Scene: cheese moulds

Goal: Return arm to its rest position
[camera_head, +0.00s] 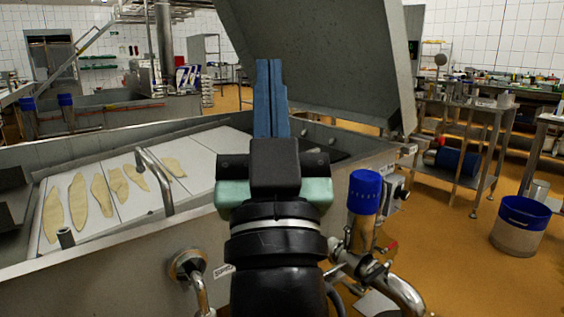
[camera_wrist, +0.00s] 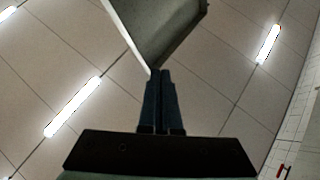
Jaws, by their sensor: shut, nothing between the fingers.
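My gripper (camera_head: 269,98) stands upright in the middle of the head view, with its two blue fingers together and nothing between them. It also shows in the wrist view (camera_wrist: 160,100), pointing up toward the ceiling. In the head view it is in front of the large raised steel lid (camera_head: 315,55) and above the near edge of the steel vat (camera_head: 110,240). The lid also shows at the top of the wrist view (camera_wrist: 160,30). My arm hides part of the vat behind it.
Several pale pieces (camera_head: 77,205) lie on white boards in the vat at left. A pipe with a blue-topped part (camera_head: 364,192) stands close to my arm's right. A blue-rimmed bucket (camera_head: 521,226) and a steel table (camera_head: 465,130) are at right. Orange floor (camera_head: 450,250) between is clear.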

